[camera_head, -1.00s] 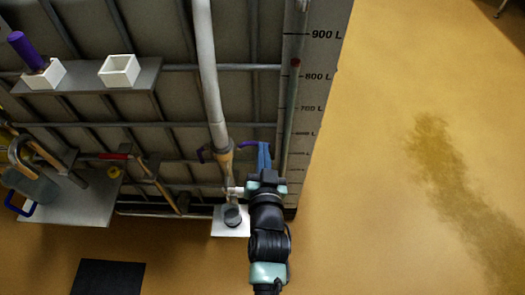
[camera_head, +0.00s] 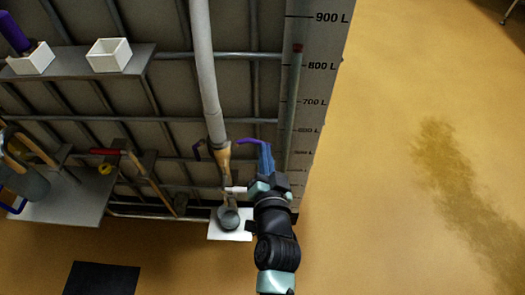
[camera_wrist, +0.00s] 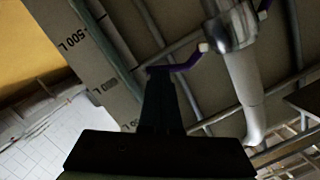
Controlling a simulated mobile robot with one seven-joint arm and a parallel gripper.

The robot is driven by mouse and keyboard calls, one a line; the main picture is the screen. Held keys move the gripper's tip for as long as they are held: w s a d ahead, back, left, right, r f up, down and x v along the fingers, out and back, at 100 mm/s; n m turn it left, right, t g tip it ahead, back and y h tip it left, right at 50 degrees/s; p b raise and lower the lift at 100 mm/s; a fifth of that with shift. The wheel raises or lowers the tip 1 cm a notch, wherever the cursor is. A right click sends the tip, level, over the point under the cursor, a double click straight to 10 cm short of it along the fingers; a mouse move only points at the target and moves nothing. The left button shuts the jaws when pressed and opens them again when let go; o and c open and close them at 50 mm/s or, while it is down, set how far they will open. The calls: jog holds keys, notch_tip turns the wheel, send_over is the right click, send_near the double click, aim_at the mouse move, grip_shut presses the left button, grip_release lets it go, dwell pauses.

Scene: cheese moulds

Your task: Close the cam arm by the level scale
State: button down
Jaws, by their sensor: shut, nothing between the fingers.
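The cam arm by the level scale is a purple lever (camera_head: 251,141) standing out to the right of the brownish hose coupling (camera_head: 221,152). It also shows in the wrist view (camera_wrist: 187,63), standing out from the metal coupling (camera_wrist: 232,28). The level scale (camera_head: 300,110) is a pale strip with litre marks to the right of the lever. My gripper (camera_head: 265,147) is shut and empty, its blue fingers at the lever's outer end. In the wrist view the dark fingers (camera_wrist: 158,74) overlap that end. I cannot tell whether they touch it.
A second purple cam arm (camera_head: 197,149) is on the coupling's left. The pale hose (camera_head: 205,75) rises above. A white plate (camera_head: 216,232) with a round grey part lies below. Shelves with moulds and tools stand left. The yellow floor (camera_head: 420,90) at right is open.

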jog(key=shift+a+f+m+t+y+b, duration=0.25)
jog(key=shift+f+m+b, duration=0.6)
jog(key=shift+m+b, duration=0.55)
jog(key=shift+a+f+m+t+y+b, duration=0.2)
jog(key=shift+f+m+b, duration=0.6)
jog(key=shift+m+b, duration=0.55)
jog(key=shift+a+f+m+t+y+b, duration=0.15)
jog(key=shift+a+f+m+y+b, duration=0.1)
jog(key=shift+f+m+b, duration=0.85)
jog(key=shift+a+f+m+b, duration=0.2)
jog(key=shift+a+m+b, duration=0.35)
jog(key=shift+m+b, duration=0.75)
